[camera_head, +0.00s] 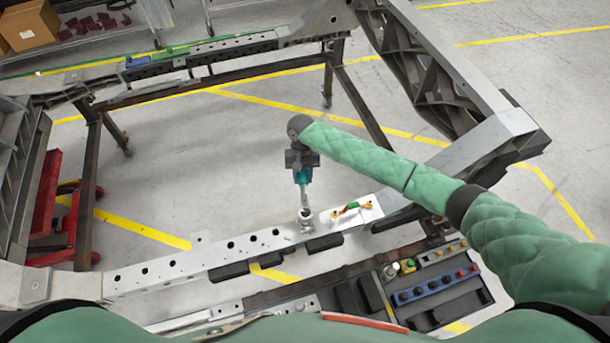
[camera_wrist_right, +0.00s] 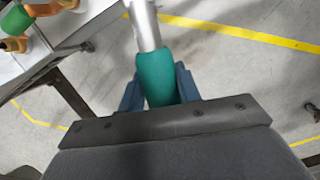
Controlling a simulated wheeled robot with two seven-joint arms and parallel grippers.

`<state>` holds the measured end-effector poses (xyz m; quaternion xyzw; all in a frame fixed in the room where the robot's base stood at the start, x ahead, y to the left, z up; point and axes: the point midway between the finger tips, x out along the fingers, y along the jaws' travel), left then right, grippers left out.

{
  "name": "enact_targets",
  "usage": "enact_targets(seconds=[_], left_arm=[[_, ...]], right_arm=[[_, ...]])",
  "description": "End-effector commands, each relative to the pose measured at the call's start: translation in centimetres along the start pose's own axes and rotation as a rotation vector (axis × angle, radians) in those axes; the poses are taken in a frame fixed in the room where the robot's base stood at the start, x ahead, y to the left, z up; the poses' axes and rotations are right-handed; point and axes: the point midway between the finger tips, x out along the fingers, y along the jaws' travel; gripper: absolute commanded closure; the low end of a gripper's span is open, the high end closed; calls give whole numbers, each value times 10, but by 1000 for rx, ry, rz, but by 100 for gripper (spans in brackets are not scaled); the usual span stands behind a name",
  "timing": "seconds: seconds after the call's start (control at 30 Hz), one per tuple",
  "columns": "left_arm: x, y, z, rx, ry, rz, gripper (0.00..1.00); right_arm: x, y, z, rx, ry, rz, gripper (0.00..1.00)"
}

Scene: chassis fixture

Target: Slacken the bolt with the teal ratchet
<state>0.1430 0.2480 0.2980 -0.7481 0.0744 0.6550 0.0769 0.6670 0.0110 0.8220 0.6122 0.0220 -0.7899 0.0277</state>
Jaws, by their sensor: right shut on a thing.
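My right gripper (camera_head: 301,160) is shut on the teal handle of the ratchet (camera_head: 303,178), above the chassis rail. In the right wrist view the teal handle (camera_wrist_right: 157,78) sits between the two blue-grey fingers, and the metal shaft runs away from it. The ratchet's head end meets the bolt area (camera_head: 306,226) on the rail's top face. The bolt itself is too small and covered to make out clearly. My left gripper is not in view.
The perforated chassis rail (camera_head: 190,262) runs across the front. A white plate (camera_head: 352,212) with an orange and green item lies right of the ratchet. A tray of sockets (camera_head: 436,287) stands at the front right. A red cart (camera_head: 65,215) stands at the left.

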Motion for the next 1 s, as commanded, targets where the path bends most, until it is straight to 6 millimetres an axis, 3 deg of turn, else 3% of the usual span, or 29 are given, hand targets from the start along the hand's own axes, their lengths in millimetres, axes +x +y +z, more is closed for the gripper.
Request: enact_targets(seconds=[0.03, 1.0], left_arm=[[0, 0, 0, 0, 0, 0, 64], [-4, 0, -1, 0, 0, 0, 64]], right_arm=[[7, -3, 5, -11, -11, 5, 100], [3, -9, 6, -53, -12, 15, 100]])
